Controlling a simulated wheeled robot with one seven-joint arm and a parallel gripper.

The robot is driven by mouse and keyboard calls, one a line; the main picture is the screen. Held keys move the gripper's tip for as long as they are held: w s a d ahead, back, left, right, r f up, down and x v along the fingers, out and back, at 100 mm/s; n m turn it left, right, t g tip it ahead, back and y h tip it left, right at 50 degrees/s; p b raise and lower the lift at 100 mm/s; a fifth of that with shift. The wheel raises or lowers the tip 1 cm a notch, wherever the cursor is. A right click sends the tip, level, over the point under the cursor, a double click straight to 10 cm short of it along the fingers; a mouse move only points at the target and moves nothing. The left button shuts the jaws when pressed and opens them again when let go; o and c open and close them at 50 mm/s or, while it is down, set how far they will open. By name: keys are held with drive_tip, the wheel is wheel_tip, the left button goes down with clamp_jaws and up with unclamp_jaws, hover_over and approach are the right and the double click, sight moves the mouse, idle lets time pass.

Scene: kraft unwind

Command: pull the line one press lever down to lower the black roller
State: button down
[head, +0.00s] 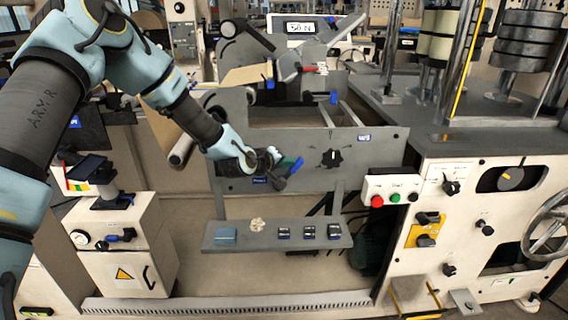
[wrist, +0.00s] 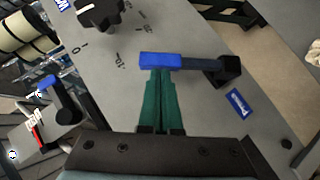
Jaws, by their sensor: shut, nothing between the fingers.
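The press lever is a short black arm with a blue handle (wrist: 174,62) in the wrist view. It stands out from a grey panel (wrist: 205,45), beside a blue label (wrist: 240,103) that seems to read Press 1. My gripper (wrist: 160,74) has green fingers, shut together and empty. Their tips lie right at the blue handle's edge; I cannot tell whether they touch it. In the head view my gripper (head: 292,165) is in front of the grey panel and partly covers the lever. I cannot make out the black roller for certain.
A black knob (head: 332,158) with a scale sits right of the lever. Another blue-handled lever (head: 333,98) is higher up. A grey shelf (head: 290,236) with small items is below. A button box (head: 391,190) stands to the right. A display (head: 300,27) reads 50 N.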

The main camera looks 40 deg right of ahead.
sight(300, 165)
drive_tip(key=shift+s+d+f+m+t+y, duration=0.25)
drive_tip(key=shift+s+d+m+y, duration=0.15)
drive_tip(key=shift+s+d+y, duration=0.15)
drive_tip(key=shift+s+d+f+m+t+y, duration=0.25)
drive_tip(key=shift+s+d+m+y, duration=0.2)
drive_tip(key=shift+d, duration=0.2)
drive_tip(key=shift+s+d+f+m+t+y+b, duration=0.2)
drive_tip(key=shift+s+d+f+y+b, duration=0.25)
drive_tip(key=shift+f, duration=0.45)
drive_tip(key=shift+s+d+f+m+t+y+b, duration=0.1)
drive_tip(key=shift+s+d+f+t+y+b, duration=0.1)
drive_tip(key=shift+s+d+f+b, duration=0.45)
drive_tip(key=shift+s+d+f+m+t+y+b, duration=0.1)
drive_tip(key=shift+d+f+m+t+y+b, duration=0.2)
drive_tip(key=shift+f, duration=0.8)
drive_tip(key=shift+s+f, duration=0.1)
